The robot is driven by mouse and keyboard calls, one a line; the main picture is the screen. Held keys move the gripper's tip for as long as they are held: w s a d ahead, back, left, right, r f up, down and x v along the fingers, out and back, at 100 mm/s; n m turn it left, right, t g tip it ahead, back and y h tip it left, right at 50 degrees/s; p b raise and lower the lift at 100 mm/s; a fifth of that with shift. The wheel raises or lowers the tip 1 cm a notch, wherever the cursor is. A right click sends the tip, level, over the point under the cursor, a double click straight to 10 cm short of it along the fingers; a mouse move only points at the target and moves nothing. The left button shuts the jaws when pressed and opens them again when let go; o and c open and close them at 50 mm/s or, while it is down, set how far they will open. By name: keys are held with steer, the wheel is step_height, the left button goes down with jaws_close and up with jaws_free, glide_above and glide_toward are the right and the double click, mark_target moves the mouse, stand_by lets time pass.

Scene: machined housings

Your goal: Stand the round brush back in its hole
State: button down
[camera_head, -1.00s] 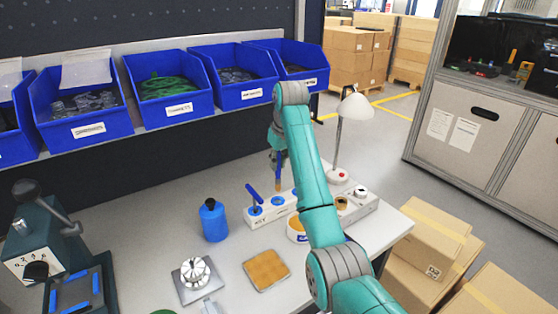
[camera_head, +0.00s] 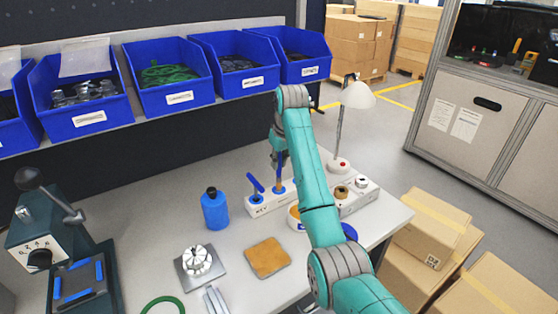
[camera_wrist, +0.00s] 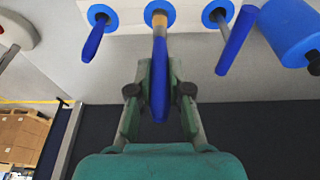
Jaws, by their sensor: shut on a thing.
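The round brush has a blue handle (camera_wrist: 159,80) and a tan lower part, and it is upright in my gripper (camera_wrist: 159,92). My gripper is shut on the handle. In the head view my gripper (camera_head: 279,160) is above the pale block (camera_head: 267,207), with the blue handle showing below it. In the wrist view the brush's lower end meets the middle blue-ringed hole (camera_wrist: 151,11); how deep it sits I cannot tell. Two other blue-handled tools, left (camera_wrist: 93,40) and right (camera_wrist: 235,42), stand tilted at the neighbouring rings.
A blue bottle (camera_head: 215,211) stands left of the block. A white lamp (camera_head: 357,97) stands behind my arm. A tan square pad (camera_head: 267,258) and a metal fixture (camera_head: 198,262) lie in front. Blue bins (camera_head: 170,88) hang above the table's back.

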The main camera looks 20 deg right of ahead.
steer(key=shift+f, duration=1.55)
stand_by(1.6)
steer(key=c, duration=1)
jaws_free()
